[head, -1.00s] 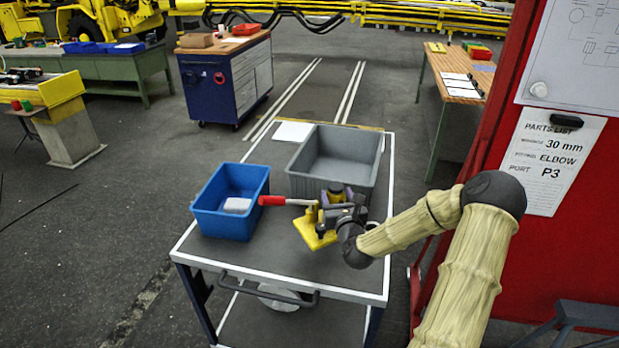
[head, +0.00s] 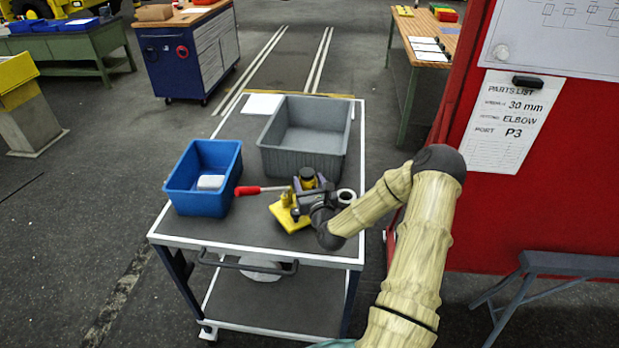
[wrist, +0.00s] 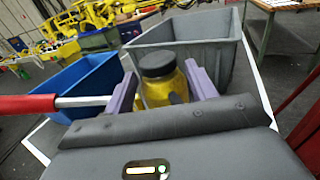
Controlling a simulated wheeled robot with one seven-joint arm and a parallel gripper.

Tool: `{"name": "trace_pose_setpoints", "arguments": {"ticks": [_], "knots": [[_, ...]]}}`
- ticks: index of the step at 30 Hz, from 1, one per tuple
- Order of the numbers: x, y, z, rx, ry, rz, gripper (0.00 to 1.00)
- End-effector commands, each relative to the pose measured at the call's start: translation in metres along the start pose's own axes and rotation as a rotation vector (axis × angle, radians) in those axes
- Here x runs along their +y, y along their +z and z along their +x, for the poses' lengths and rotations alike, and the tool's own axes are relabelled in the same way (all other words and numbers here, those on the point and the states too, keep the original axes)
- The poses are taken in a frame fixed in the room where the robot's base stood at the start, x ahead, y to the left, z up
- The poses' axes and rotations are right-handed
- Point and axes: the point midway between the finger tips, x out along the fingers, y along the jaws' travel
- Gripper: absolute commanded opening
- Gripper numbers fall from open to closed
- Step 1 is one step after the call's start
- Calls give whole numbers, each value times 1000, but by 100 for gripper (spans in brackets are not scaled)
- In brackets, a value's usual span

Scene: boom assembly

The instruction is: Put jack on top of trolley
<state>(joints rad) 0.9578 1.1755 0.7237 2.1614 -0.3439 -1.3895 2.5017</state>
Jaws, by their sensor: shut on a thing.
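The jack (head: 289,212) is yellow with a dark cap and a red-gripped handle (head: 248,190) pointing left. It is upright at the front right part of the trolley's dark top (head: 215,232); I cannot tell whether its base touches the top. My gripper (head: 310,187) is shut on the jack. In the wrist view, the purple fingers of my gripper (wrist: 165,92) stand either side of the jack's yellow body (wrist: 160,90). The jack's lower part is hidden there.
A blue bin (head: 204,178) with a white item stands left of the jack, and a grey bin (head: 306,137) stands behind it. A red panel (head: 560,180) stands to the right.

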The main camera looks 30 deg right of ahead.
Motion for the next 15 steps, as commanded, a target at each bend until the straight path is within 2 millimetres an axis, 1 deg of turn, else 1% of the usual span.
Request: {"name": "trace_pose_setpoints", "arguments": {"ticks": [1,8,15], "knots": [[0,6,2,-16,0,0,0],[1,4,2,-15,0,1,0],[0,-18,2,-12,-1,2,0]]}}
